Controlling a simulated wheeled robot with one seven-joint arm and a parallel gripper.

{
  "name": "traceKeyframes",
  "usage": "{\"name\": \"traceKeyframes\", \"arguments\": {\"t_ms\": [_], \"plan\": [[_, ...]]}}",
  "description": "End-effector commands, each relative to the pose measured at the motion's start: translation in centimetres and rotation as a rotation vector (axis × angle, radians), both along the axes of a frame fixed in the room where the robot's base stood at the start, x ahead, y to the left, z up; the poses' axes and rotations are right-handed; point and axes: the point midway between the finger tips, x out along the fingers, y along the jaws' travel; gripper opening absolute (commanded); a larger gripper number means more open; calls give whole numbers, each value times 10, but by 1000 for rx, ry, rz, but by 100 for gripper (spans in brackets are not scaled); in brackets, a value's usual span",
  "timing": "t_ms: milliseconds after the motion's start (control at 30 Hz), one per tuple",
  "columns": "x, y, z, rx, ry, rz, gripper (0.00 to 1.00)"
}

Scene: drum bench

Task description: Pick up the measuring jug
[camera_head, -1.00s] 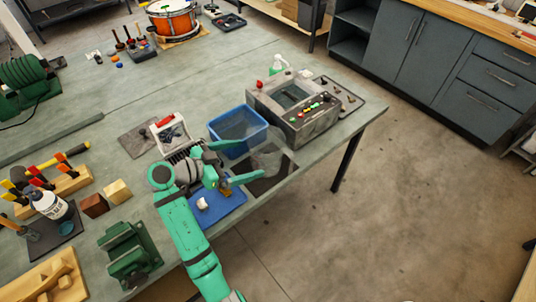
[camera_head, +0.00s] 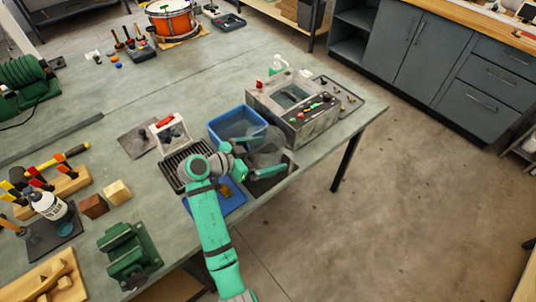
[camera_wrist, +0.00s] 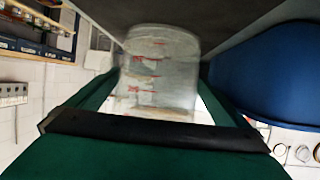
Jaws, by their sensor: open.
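The measuring jug (camera_wrist: 158,72) is a clear, greyish vessel with red scale marks. In the wrist view it stands in the middle, between the two green fingers of my gripper (camera_wrist: 155,98). In the head view the see-through jug (camera_head: 266,153) is on a dark mat (camera_head: 272,181) near the bench's front edge, in front of the blue bin. My gripper (camera_head: 260,157) is open there, with its fingers reaching around the jug's sides. Part of the jug is hidden by the fingers, and I cannot tell whether they touch it.
A blue bin (camera_head: 229,124) stands close behind the jug. A grey machine with coloured buttons (camera_head: 300,110) stands to its right. A blue mat (camera_head: 230,204) and black rack (camera_head: 182,172) lie to the left. A green vise (camera_head: 130,255) is at the front left.

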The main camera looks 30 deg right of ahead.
Motion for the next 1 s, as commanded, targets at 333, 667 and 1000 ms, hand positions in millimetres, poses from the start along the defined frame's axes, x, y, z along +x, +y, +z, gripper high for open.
{"name": "traceKeyframes", "arguments": {"t_ms": [333,667,1000], "plan": [[0,0,0,0,0,0,61],[-1,-2,4,-1,-1,-4,61],[-1,-2,24,-1,-4,-4,61]]}}
